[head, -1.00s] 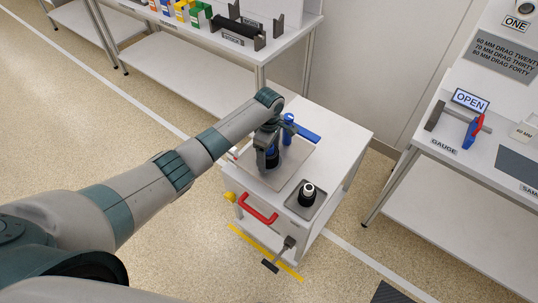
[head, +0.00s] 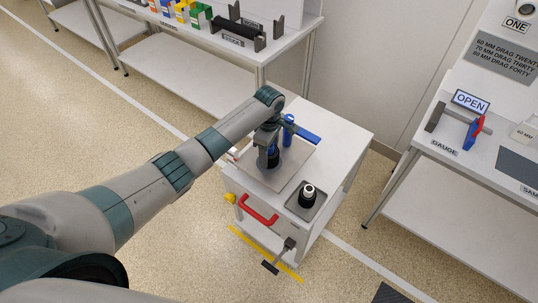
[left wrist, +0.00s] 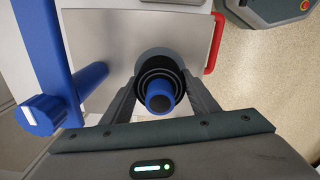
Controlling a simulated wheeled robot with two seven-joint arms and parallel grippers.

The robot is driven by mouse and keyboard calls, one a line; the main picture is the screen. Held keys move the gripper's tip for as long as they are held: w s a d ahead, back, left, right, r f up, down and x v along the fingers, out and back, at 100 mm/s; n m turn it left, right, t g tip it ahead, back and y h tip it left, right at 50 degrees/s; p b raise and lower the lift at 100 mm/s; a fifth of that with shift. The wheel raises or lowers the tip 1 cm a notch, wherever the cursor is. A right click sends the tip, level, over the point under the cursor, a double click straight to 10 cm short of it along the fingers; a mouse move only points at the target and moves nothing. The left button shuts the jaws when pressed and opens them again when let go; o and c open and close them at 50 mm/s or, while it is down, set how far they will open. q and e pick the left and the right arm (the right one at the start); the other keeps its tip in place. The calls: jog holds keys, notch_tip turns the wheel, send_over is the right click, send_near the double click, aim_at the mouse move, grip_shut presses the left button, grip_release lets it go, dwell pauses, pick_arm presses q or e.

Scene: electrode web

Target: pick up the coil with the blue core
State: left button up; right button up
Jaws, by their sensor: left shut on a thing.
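The coil with the blue core shows in the left wrist view (left wrist: 160,94) as dark rings around a blue post end. It stands on a grey plate (head: 293,167) on the white cart. In the head view it is largely hidden by my left gripper (head: 268,160), with a bit of blue showing. The gripper points down over the coil, and its two fingers are shut on the coil's sides. My right gripper is not in view.
A second dark coil with a pale core (head: 307,191) sits on a small grey tray (head: 319,203). A blue post with a blue arm (head: 303,132) stands close behind my gripper. A red handle (head: 258,212) is at the cart's front.

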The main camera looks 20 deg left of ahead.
aim_at(272, 147)
pick_arm(q)
jog(key=r, duration=0.1)
jog(key=d+r+b, duration=0.1)
jog(key=r, duration=0.1)
jog(key=shift+r, duration=0.25)
jog(key=d+r+b, duration=0.2)
jog(key=d+r, duration=0.4)
jog(key=d, duration=0.4)
jog(key=shift+s+d+r, duration=0.35)
jog(key=shift+s, duration=0.05)
jog(key=s+a+r+m, duration=0.1)
jog(key=a+r+m, duration=0.1)
jog(key=r+m, duration=0.25)
jog(key=s+a+r+m, duration=0.1)
jog(key=a+r+m, duration=0.2)
jog(key=r, duration=0.3)
jog(key=s+a+r+m, duration=0.1)
jog(key=s+a+m, duration=0.3)
jog(key=s, duration=0.5)
jog(key=s+a+r+m, duration=0.1)
jog(key=s+a+m, duration=0.3)
jog(key=s, duration=0.4)
jog(key=shift+s+r+m, duration=0.2)
jog(key=shift+s+m, duration=0.2)
jog(key=shift+m, duration=0.05)
